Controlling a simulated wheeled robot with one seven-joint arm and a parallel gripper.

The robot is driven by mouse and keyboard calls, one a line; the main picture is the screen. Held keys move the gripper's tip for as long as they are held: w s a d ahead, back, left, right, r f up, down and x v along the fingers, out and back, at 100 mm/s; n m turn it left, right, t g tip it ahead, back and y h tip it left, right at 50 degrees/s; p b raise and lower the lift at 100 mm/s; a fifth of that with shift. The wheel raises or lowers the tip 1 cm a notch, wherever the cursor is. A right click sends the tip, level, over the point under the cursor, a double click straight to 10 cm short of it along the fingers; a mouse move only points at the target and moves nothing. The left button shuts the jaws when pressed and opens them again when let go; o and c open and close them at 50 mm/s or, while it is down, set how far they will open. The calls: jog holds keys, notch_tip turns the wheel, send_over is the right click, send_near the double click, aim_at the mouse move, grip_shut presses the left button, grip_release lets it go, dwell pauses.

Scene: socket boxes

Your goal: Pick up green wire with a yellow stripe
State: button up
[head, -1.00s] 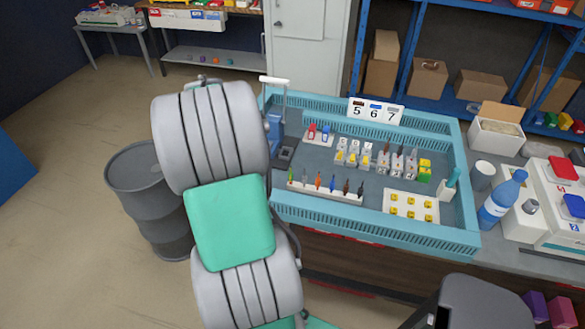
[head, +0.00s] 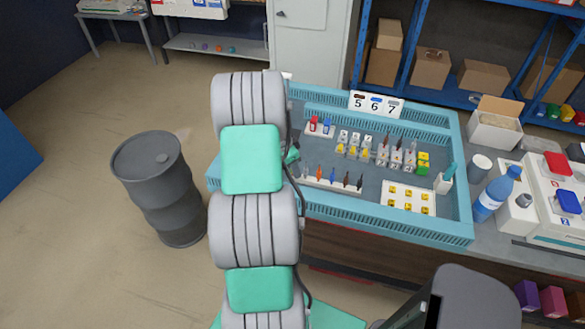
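A white wire rack (head: 335,187) stands in the blue tray, at its front left. Short wires stand upright in it, among them an orange one (head: 318,174), a blue one (head: 332,177) and dark or brown ones toward the right end. The rack's left end, where a green wire stood in the earlier view, is now hidden behind my arm. A yellow stripe cannot be made out.
The blue tray (head: 464,205) also holds red and blue parts (head: 320,126), grey-and-yellow sockets (head: 355,148) and a white plate with yellow pieces (head: 408,196). A blue bottle (head: 497,195) and an open box (head: 495,130) stand to the right. A dark barrel (head: 158,190) stands left on the floor.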

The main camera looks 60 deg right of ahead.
grip_shut()
dwell(0.6)
